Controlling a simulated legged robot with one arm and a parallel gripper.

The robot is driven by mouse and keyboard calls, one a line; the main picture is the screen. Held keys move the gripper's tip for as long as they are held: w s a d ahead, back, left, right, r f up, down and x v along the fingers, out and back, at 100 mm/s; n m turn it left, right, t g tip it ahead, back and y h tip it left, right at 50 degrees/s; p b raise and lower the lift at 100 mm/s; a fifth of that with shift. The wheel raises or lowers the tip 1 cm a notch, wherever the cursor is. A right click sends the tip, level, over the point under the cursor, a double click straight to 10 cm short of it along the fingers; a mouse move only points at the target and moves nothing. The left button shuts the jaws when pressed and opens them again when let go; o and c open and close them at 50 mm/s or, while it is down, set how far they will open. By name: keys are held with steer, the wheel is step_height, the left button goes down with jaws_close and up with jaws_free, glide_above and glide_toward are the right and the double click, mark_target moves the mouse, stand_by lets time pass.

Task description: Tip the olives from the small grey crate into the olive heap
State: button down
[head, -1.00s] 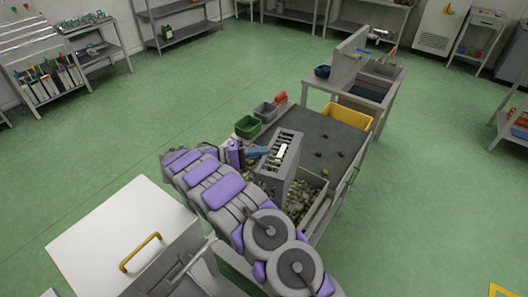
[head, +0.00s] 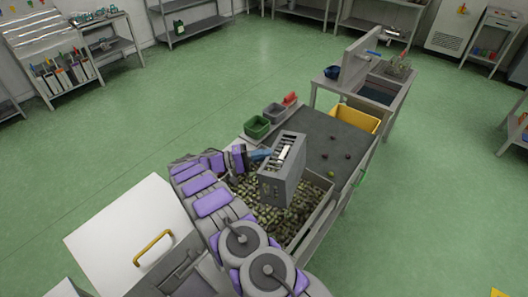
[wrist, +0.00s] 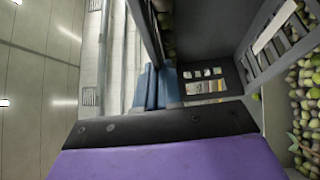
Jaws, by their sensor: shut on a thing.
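The small grey crate (head: 272,188) is tipped up on its side above the olive heap (head: 250,205). Its slatted side shows at the top in the head view. My gripper (head: 260,155) is shut on the crate's wall at its left side. The heap also shows at the right of the wrist view (wrist: 305,95). The heap lies in a wide pale-sided bin. How many olives are in the crate is hidden.
A dark worktop (head: 325,135) behind the bin holds a few loose olives. Green (head: 257,127) and grey (head: 274,112) small bins stand at its left edge, and a yellow bin (head: 354,119) at its far end. A white cabinet (head: 110,225) stands at the front left.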

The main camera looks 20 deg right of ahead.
steer(key=shift+r, duration=0.1)
steer(key=shift+w+a+f+h+p, duration=0.2)
steer(key=shift+w+a+h+p, duration=0.2)
steer(key=shift+p, duration=0.1)
steer(key=shift+n, duration=0.3)
stand_by(1.4)
